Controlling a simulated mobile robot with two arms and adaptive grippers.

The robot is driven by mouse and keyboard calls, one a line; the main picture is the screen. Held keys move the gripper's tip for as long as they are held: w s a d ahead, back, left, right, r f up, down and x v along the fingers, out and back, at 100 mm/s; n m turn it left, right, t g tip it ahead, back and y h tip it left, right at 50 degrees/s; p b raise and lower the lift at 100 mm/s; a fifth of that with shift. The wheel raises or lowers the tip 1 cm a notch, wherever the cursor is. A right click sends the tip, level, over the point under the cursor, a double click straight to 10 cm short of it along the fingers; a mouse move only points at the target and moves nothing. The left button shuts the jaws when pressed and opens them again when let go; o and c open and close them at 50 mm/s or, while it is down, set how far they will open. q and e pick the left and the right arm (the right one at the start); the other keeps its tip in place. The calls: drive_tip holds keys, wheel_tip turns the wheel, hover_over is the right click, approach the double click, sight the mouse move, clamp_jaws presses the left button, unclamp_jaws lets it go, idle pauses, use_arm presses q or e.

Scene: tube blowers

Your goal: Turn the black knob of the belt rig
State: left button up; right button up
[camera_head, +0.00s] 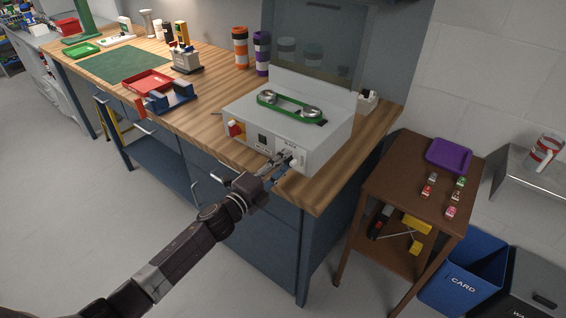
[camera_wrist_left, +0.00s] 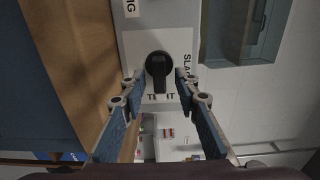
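The belt rig (camera_head: 310,130) is a pale grey box with a green belt loop (camera_head: 290,105) on top, standing near the front edge of the wooden bench. In the left wrist view, its black knob (camera_wrist_left: 159,68) sits on a white plate with partly covered lettering, its pointer towards the bottom of the picture. My left gripper (camera_head: 279,163) is at the rig's front face. In the left wrist view, the fingers of my left gripper (camera_wrist_left: 158,82) are apart, one on each side of the knob, with visible gaps. The head view does not show the knob clearly. My right gripper is out of view.
A red switch (camera_head: 236,129) is on the rig's front, left of my gripper. A blue and red fixture (camera_head: 170,98) and a red tray (camera_head: 147,82) stand on the bench to the left. A brown side table (camera_head: 400,185) with a purple tray (camera_head: 449,155) is at the right.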

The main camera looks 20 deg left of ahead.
use_arm(q)
drive_tip(key=shift+c, duration=1.4)
clamp_jaws()
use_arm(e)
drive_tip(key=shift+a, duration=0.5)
